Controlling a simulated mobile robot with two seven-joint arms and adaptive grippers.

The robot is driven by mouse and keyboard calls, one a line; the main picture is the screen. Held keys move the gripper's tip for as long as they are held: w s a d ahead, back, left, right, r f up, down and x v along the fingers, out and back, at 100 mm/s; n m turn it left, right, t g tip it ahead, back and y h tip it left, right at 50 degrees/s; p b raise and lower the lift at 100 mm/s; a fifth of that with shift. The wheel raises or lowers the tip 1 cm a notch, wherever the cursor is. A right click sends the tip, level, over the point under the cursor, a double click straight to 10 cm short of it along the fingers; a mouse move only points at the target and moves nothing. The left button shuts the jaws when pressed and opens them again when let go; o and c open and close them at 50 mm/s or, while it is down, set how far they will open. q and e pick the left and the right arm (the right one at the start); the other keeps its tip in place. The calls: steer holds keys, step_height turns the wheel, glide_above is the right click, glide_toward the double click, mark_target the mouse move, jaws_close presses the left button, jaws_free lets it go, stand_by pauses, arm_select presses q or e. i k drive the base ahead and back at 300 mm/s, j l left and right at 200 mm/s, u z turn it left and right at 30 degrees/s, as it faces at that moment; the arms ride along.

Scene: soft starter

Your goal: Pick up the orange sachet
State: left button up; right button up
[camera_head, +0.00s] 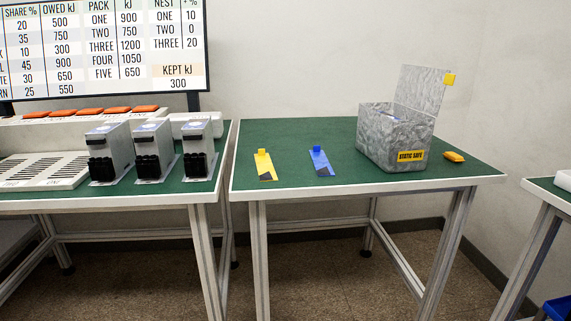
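A small yellow-orange packet (454,156), which looks like the orange sachet, lies on the green top of the right-hand table, just right of the grey box. It lies apart from the box, near the table's right end. The grey marbled box (378,140) has its lid (419,90) raised and a yellow "STATIC SAFE" label (411,156) on its front. The inside of the box is mostly hidden. Neither of my grippers is in view.
A yellow strip (264,161) and a blue strip (320,159) lie flat on the table (300,178). The left table holds several grey-black units (152,148), a white slotted tray (45,170) and several flat orange pieces (90,111) at the back. A screen (105,50) stands behind.

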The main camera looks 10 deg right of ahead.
mark_target(452, 156)
steer(key=i+l+z, duration=0.25)
steer(key=i+l, duration=0.25)
steer(key=l, duration=0.25)
steer(key=i+l+z, duration=0.25)
steer(key=i+l, duration=0.35)
